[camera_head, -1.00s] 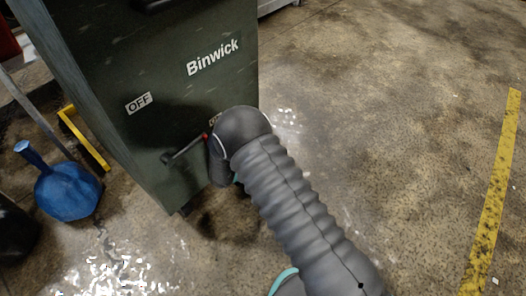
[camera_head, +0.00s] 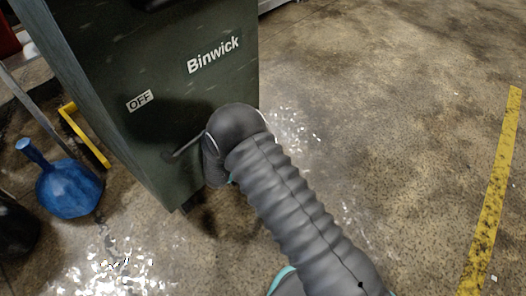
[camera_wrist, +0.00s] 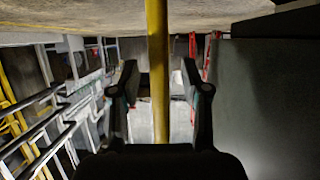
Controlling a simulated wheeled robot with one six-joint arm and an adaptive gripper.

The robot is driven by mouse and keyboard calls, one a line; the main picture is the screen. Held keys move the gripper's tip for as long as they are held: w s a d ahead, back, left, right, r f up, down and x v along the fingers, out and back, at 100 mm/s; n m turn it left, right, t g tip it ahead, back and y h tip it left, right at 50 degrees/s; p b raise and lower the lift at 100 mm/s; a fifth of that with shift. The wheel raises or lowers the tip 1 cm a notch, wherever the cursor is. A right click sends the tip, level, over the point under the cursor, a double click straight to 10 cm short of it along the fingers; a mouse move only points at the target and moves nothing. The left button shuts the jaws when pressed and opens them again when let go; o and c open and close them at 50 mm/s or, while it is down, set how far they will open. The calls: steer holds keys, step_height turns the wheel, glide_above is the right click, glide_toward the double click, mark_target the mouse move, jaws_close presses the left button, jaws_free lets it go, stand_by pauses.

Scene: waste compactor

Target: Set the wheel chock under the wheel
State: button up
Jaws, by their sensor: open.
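No wheel chock or wheel can be made out in either view. The dark green Binwick cabinet (camera_head: 180,85) stands at the upper left of the head view. Its lower edge by the floor is partly hidden by my arm. In the wrist view a dark green surface (camera_wrist: 270,90), apparently the cabinet's side, fills the right. My gripper (camera_wrist: 160,80) is open, with its two dark fingers apart. A yellow bar (camera_wrist: 157,50) appears between them in the picture; its distance is unclear. My gripper is hidden in the head view.
A dark lever (camera_head: 184,148) sticks out from the cabinet front. A blue flask-shaped container (camera_head: 68,188) and a yellow bracket (camera_head: 84,135) are left of the cabinet. The floor at right is open, with a yellow stripe (camera_head: 495,190). Rails (camera_wrist: 50,120) show in the wrist view.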

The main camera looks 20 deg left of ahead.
steer(key=p+v, duration=0.1)
steer(key=v, duration=0.8)
steer(key=shift+s+a, duration=0.15)
steer(key=shift+s, duration=0.15)
steer(key=shift+r, duration=0.1)
